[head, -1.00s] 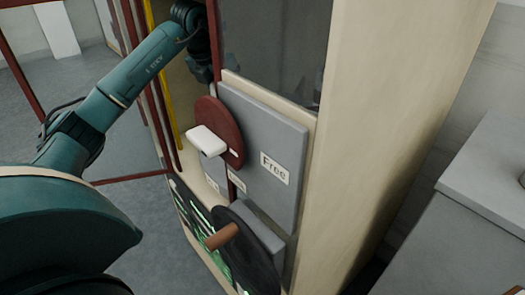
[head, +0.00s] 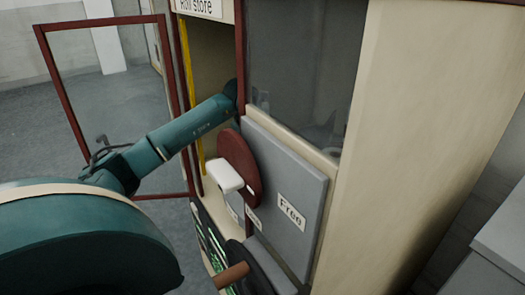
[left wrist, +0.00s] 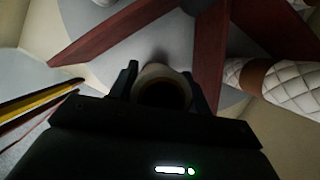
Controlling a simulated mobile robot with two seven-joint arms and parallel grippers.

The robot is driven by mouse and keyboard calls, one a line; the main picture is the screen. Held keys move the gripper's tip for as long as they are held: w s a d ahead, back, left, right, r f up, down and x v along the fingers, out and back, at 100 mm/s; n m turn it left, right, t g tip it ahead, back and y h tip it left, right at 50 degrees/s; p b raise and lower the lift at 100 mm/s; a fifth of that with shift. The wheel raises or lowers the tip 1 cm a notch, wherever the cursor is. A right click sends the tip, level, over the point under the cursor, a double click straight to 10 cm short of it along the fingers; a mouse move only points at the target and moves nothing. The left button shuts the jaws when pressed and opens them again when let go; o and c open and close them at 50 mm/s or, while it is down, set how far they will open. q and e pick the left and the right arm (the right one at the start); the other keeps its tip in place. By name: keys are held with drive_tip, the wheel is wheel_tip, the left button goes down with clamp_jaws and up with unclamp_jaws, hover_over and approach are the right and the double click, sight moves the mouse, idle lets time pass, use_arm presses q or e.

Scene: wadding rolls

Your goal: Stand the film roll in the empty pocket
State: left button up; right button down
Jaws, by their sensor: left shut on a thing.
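My left arm reaches into the open bay of the cabinet marked "Roll store"; in the head view its gripper is hidden behind the frame. In the left wrist view my left gripper (left wrist: 162,76) is shut on the film roll (left wrist: 149,74), a pale tube seen end-on with a dark hollow core. The film roll is between the fingers, in front of a grey-white gap (left wrist: 165,40) between dark red dividers (left wrist: 120,28). I cannot tell whether its far end touches anything. My right gripper is in neither view.
White quilted rolls (left wrist: 290,83) with brown bands lie beyond the right divider. The head view shows the cabinet's open red-framed door (head: 108,105), a grey "Free" panel (head: 285,180), a red disc with a white handle (head: 225,176), and a black wheel with a brown knob (head: 233,276).

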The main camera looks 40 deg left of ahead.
use_arm(q)
drive_tip(key=shift+f, duration=0.15)
drive_tip(key=o, duration=1.4)
drive_tip(key=v, duration=1.2)
